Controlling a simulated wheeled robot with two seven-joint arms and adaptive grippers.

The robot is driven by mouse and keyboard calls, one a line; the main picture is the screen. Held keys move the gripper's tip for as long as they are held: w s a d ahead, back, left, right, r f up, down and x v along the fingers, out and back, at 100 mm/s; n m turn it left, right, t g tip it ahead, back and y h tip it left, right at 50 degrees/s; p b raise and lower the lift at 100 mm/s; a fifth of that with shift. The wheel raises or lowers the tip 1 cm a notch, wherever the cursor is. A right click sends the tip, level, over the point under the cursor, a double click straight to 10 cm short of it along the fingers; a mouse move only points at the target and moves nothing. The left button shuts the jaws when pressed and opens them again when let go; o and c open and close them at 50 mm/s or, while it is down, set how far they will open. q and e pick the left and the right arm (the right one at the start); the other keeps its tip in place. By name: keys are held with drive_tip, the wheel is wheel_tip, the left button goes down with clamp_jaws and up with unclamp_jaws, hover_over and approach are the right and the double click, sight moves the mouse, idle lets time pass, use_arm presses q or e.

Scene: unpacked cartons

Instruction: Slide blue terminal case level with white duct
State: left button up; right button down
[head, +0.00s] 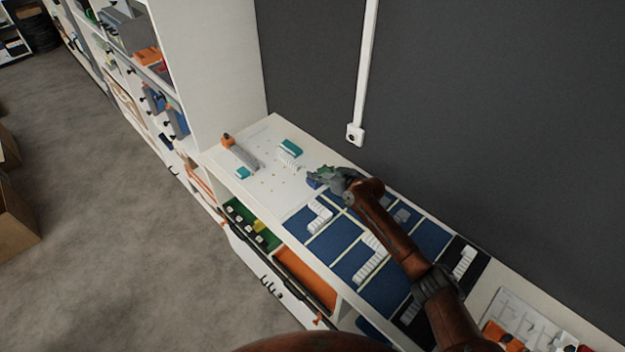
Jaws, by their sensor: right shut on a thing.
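The blue terminal case (313,184) shows as a small blue patch at the fingertips of my right gripper (322,176); most of it is hidden by the fingers. My right gripper is shut on it, low over the white worktop at the edge of the blue compartments. The white duct (366,62) runs down the dark wall to a white socket box (355,134), up and to the right of the case. The case sits left of the duct's line. My left gripper is not in view.
White terminal strips (319,217) lie in blue compartments. An orange-lined drawer (305,278) is below. A tall white cabinet (215,70) stands left.

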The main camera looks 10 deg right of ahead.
drive_tip(key=shift+w+d, duration=0.1)
drive_tip(key=c, duration=2.2)
unclamp_jaws()
drive_tip(key=v, duration=1.2)
drive_tip(key=shift+f, duration=0.1)
